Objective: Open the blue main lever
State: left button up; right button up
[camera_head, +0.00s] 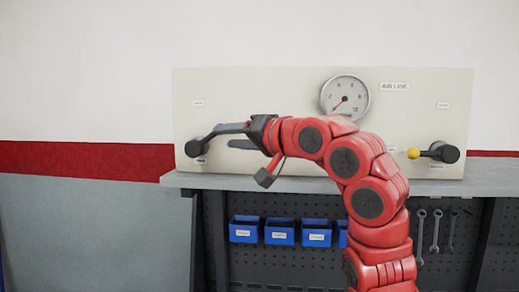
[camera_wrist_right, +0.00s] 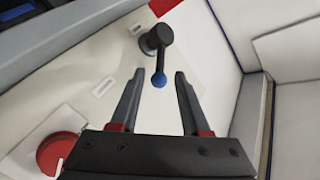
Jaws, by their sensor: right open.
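The main lever (camera_head: 194,149) is at the left end of the cream panel, a dark round hub with a dark arm pointing right and up. In the right wrist view the lever (camera_wrist_right: 157,40) ends in a blue ball (camera_wrist_right: 159,81). My right gripper (camera_head: 222,136) is open beside the lever arm, with its fingers pointing left. In the wrist view the blue ball appears between the two open fingertips; I cannot tell whether they touch it. The ball is not clearly visible in the head view. My left gripper is not in view.
The cream panel (camera_head: 290,95) stands on a grey bench (camera_head: 490,178) and carries a round gauge (camera_head: 346,97). A second lever with a yellow ball (camera_head: 413,153) is at its right. A red round part (camera_wrist_right: 55,157) shows at the wrist view's lower left. Blue bins (camera_head: 280,232) hang below.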

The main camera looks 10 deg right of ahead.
jog(key=b+v, duration=0.2)
jog(key=v, duration=0.7)
jog(key=shift+s+d+b, duration=0.15)
jog(key=shift+s+b, duration=0.15)
jog(key=shift+b, duration=0.1)
